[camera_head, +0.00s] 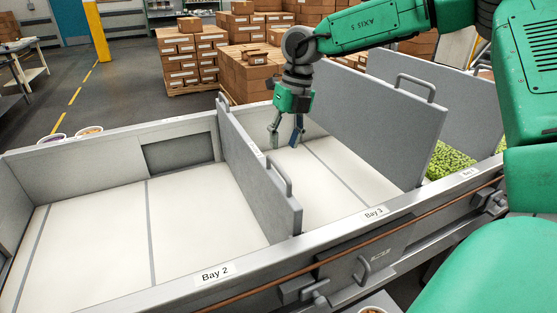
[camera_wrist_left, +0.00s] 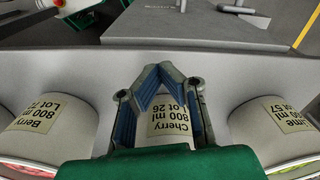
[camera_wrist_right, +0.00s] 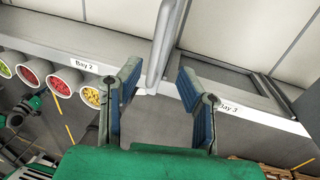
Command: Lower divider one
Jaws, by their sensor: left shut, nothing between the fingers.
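Three grey divider panels with bar handles cross the long bin in the head view. The left divider (camera_head: 258,180), between Bay 2 and Bay 3, sits lower than the middle divider (camera_head: 370,115) and right divider (camera_head: 440,90), which stand raised. I cannot read which is divider one. My right gripper (camera_head: 285,137) is open and empty above Bay 3, right of the left divider. In the right wrist view a divider handle (camera_wrist_right: 165,45) shows beyond and between the open fingers, not gripped. My left gripper (camera_wrist_left: 158,70) is shut and empty in the left wrist view, in front of a Cherry cup (camera_wrist_left: 168,122).
A Berry cup (camera_wrist_left: 48,125) and another labelled cup (camera_wrist_left: 275,130) flank the Cherry cup. Green candy (camera_head: 448,160) lies in the bay beyond the middle divider. Bay 2's floor (camera_head: 195,220) is empty. Stacked cartons (camera_head: 190,60) stand behind the bin.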

